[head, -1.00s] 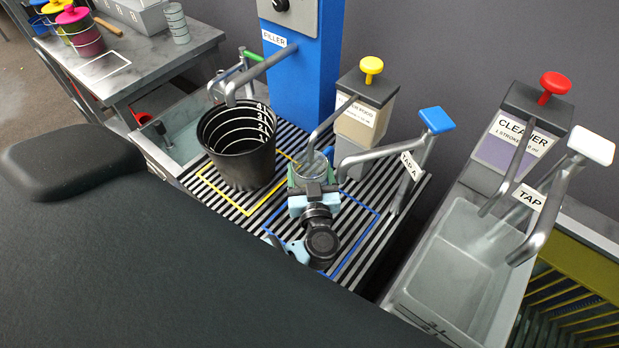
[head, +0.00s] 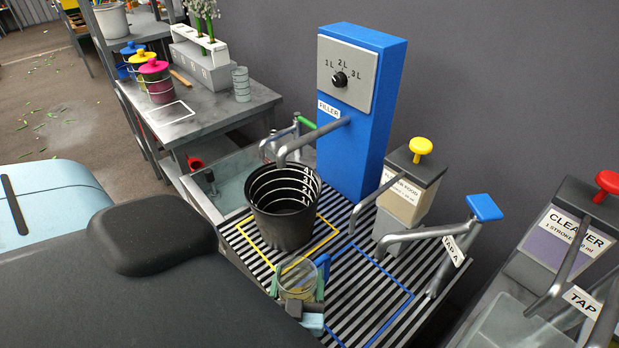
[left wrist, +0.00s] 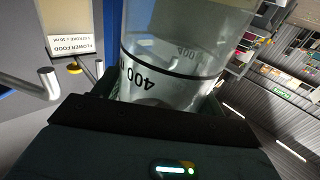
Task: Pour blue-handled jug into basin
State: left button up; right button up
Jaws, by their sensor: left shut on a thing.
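The clear jug (head: 298,279) with a blue handle (head: 323,266) is in my left gripper (head: 298,288), whose green fingers close on its sides. It is in front of the black bucket, above the striped grating, and looks roughly upright. In the left wrist view the jug (left wrist: 170,65) fills the middle, with a 400 mark and a black ring; clear liquid seems to be inside, its level hard to tell. A grey basin (head: 232,200) lies behind and left of the bucket. Another grey basin (head: 490,325) is partly cut off at lower right. My right gripper is out of view.
The black bucket (head: 285,220) stands on the yellow outline, under the blue filler's (head: 365,120) spout. The flower food dispenser (head: 408,190) and blue-topped tap A (head: 470,225) stand to the right. The blue outline (head: 375,290) is empty.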

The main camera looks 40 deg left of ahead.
pick_arm(q)
jog(key=shift+s, duration=0.25)
jog(key=shift+r, duration=0.2)
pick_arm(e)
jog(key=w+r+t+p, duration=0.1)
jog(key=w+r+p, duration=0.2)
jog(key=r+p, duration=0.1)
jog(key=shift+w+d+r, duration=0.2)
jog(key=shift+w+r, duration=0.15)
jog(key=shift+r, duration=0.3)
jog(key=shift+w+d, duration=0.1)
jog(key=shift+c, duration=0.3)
pick_arm(q)
jog(key=w+d+r+m+t+h, duration=0.1)
jog(key=d+r+m+h, duration=0.1)
jog(key=r+h, duration=0.3)
jog(key=w+d+r+m+t+h, duration=0.2)
jog(key=r+m+h, duration=0.3)
jog(key=r, duration=0.7)
jog(key=shift+d+r+t+h, duration=0.3)
jog(key=shift+d+r+h, duration=0.1)
jog(key=shift+d, duration=0.35)
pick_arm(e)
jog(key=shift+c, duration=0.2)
